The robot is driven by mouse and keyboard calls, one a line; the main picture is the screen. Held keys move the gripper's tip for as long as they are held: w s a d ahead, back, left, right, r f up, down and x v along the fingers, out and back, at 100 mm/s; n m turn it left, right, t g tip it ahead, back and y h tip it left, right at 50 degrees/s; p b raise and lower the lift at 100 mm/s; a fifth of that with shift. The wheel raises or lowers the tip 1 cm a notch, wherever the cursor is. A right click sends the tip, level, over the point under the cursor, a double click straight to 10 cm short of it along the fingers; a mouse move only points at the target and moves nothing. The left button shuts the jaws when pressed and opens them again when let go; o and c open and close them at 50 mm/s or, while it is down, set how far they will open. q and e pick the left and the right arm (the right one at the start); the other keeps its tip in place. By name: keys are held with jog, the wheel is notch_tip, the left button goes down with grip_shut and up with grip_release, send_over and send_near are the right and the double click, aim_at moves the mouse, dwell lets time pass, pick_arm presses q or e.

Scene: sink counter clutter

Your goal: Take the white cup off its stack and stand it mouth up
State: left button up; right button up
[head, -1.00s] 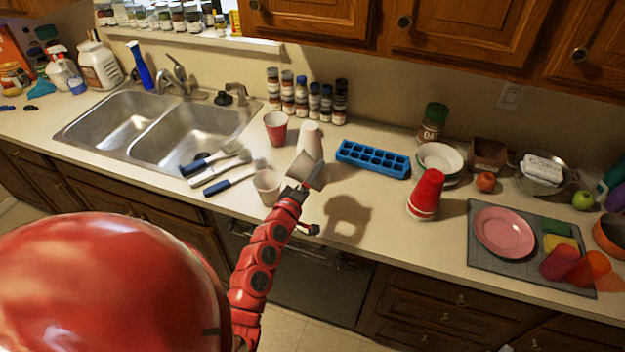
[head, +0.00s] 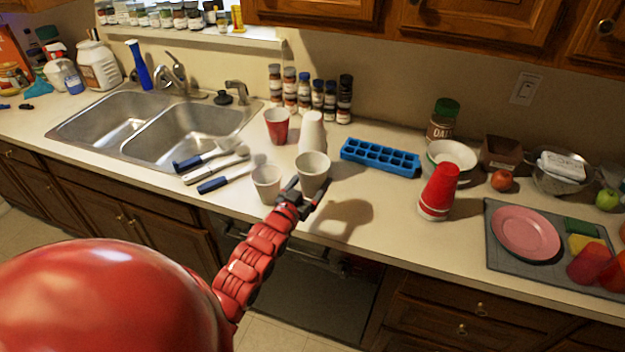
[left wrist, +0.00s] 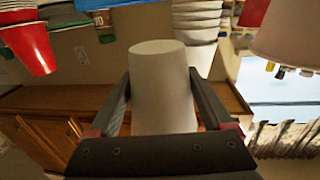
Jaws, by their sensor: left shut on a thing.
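My left gripper (head: 302,198) is shut on a white cup (head: 312,172), with a finger on each side of it. The cup is mouth up and about upright, and I cannot tell whether its base touches the counter. In the left wrist view, which is upside down, the held cup (left wrist: 163,90) sits between the fingers. The stack of white cups (head: 312,132) stands mouth down just behind it; its several rims (left wrist: 197,18) show in the left wrist view. My right gripper is not in view.
Another white cup (head: 267,184) stands mouth up close left of the held one. A red cup (head: 277,127) stands behind it. A blue ice tray (head: 380,157) and a stack of red cups (head: 438,192) are to the right. The counter before the ice tray is clear.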

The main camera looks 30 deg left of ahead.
pick_arm(q)
notch_tip(320, 180, down, 8)
jog(key=b, duration=0.5)
jog(key=shift+f, duration=0.1)
jog(key=shift+f+b, duration=0.5)
dwell(0.4)
jog(key=o, duration=1.1)
jog(key=shift+c, duration=0.2)
jog(key=shift+s, duration=0.1)
jog(key=s+d, duration=0.2)
jog(key=s, duration=1.5)
jog(key=shift+p, duration=0.4)
